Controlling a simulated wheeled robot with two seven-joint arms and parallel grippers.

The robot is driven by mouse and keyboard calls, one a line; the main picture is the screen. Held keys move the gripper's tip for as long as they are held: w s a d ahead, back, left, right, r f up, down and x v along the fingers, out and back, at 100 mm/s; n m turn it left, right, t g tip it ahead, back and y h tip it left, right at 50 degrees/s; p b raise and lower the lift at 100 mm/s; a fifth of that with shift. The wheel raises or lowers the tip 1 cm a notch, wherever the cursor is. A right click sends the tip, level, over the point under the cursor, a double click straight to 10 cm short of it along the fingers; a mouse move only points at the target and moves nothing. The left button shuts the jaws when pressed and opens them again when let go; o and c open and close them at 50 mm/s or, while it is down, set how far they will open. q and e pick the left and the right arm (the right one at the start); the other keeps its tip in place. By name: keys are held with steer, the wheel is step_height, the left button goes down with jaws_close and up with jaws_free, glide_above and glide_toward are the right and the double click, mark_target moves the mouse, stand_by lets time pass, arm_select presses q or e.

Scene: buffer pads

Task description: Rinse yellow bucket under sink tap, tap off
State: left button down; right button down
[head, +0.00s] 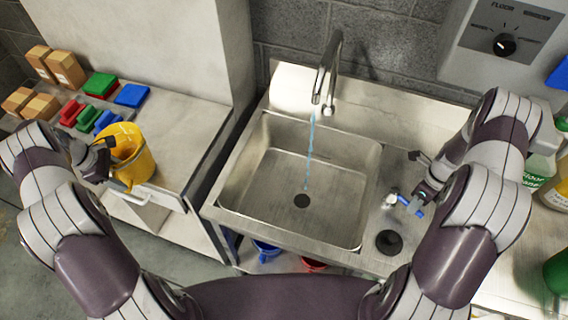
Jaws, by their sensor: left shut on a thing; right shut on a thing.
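The yellow bucket (130,160) is at the left, in front of the left counter's edge, with a pale handle. My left gripper (112,150) is shut on its rim side; the fingertips are partly hidden. The metal sink tap (328,70) stands behind the sink basin (345,160). A thin stream of water (310,150) runs from it towards the drain. The blue tap handle (416,208) is on the sink's right ledge. My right gripper (421,193) is shut on it. The bucket is well left of the stream.
Blue and red buckets (266,250) show under the sink. The basin is empty.

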steer(key=c, duration=1.2)
jaws_free()
arm_select(q)
steer(key=shift+w+a+f, duration=0.1)
steer(key=shift+w, duration=0.05)
arm_select(e)
steer(key=shift+o, duration=0.6)
steer(key=shift+w+a, duration=0.15)
arm_select(q)
step_height(320, 180, up, 7)
steer(key=p, duration=0.7)
steer(key=shift+r, duration=0.3)
arm_select(e)
step_height(320, 180, up, 12)
steer(key=w+d, duration=0.1)
steer(key=d, duration=0.1)
steer(key=shift+w+f, duration=0.15)
steer(key=shift+w, duration=0.1)
